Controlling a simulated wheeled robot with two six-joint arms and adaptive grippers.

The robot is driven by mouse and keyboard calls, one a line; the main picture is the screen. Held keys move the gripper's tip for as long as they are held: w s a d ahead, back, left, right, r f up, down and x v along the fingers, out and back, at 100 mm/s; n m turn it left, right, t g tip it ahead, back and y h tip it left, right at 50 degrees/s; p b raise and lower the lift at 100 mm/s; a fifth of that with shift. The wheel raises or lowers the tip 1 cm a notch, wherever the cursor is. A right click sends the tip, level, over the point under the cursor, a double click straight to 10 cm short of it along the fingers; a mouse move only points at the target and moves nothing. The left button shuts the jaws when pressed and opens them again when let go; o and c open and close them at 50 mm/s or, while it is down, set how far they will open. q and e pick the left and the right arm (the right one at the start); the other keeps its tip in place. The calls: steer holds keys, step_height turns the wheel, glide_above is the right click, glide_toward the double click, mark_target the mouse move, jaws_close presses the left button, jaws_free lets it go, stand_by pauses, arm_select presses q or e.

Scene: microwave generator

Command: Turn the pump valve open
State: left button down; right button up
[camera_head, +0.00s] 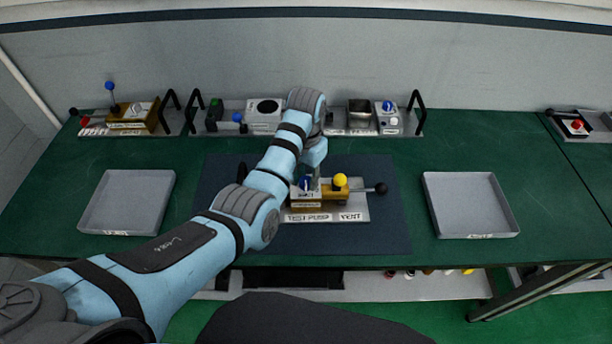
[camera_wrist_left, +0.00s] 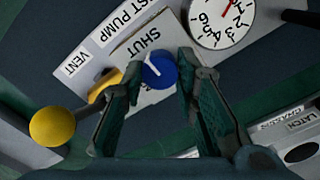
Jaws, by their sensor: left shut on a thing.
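The blue valve knob (camera_wrist_left: 159,70) sits on the test pump block next to a "SHUT" label (camera_wrist_left: 148,41). A white line on the knob runs toward that label. My left gripper (camera_wrist_left: 161,82) has its two fingers on either side of the knob, shut on it. In the head view the gripper (camera_head: 308,177) reaches down over the pump unit, and the knob (camera_head: 305,184) shows partly behind it. A yellow knob (camera_head: 340,181) marks the vent side and shows in the wrist view (camera_wrist_left: 52,126). My right gripper is not in view.
A dial gauge with a red needle (camera_wrist_left: 222,20) stands close to the knob. A black-ended lever (camera_head: 381,188) sticks out right. Empty grey trays stand left (camera_head: 128,202) and right (camera_head: 470,205). Several panels line the back, one with another blue knob (camera_head: 388,105).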

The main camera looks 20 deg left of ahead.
arm_select(q)
steer(key=n, duration=0.8)
steer(key=shift+n, duration=0.3)
steer(key=n, duration=0.4)
steer(key=shift+n, duration=0.3)
steer(key=n, duration=0.4)
steer(key=shift+n, duration=0.3)
steer(key=c, duration=1.2)
jaws_free()
steer(key=shift+c, duration=0.2)
